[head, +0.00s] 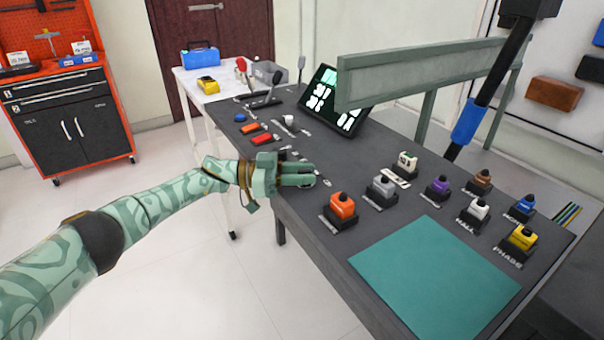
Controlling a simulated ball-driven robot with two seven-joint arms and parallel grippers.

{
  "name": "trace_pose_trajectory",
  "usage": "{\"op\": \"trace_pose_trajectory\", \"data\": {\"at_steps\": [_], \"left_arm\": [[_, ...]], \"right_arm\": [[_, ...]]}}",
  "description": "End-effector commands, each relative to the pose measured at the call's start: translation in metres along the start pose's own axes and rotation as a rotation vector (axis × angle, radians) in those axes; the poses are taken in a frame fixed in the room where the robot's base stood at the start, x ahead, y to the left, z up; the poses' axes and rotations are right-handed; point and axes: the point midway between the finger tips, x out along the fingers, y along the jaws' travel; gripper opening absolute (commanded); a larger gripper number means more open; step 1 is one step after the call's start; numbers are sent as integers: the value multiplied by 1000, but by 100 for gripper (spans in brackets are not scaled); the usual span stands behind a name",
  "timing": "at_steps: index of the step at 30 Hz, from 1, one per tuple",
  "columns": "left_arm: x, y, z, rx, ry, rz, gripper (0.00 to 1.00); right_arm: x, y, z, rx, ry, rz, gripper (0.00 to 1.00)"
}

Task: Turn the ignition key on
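My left gripper (300,175) is at the near left edge of the dark console (335,240), its fingers pointing right over the top. The fingers lie close together, and I cannot tell whether they are shut or hold anything. I cannot clearly make out an ignition key. Small labels and dark fittings show around the fingers, and the gripper hides part of that spot. A small grey-white control (289,121) stands further back on the console, too small to identify. My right gripper is not in view.
Several coloured switches, including an orange one (342,208) and a yellow one (522,238), stand right of the gripper. A teal mat (435,278) lies in front of them. A lit screen (335,102) and green-grey rail (425,75) stand behind. Red switches (262,139) sit further back.

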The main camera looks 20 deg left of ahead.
Motion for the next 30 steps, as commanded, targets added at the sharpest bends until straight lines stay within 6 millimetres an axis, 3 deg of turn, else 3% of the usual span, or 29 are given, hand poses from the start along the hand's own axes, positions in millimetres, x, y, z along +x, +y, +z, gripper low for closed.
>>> {"op": "trace_pose_trajectory", "data": {"at_steps": [9, 13, 17, 24, 30], "left_arm": [[-1, 0, 0, 1, 1, 0, 34], [-14, 0, -1, 1, 0, -2, 34], [-42, -1, -1, 2, -1, -4, 34], [-108, -1, 1, -1, -2, -3, 34], [-147, -1, 2, 0, -2, -2, 34]], "right_arm": [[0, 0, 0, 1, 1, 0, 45], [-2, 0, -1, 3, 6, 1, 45], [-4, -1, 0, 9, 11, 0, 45], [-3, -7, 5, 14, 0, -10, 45], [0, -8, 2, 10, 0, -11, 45]]}}
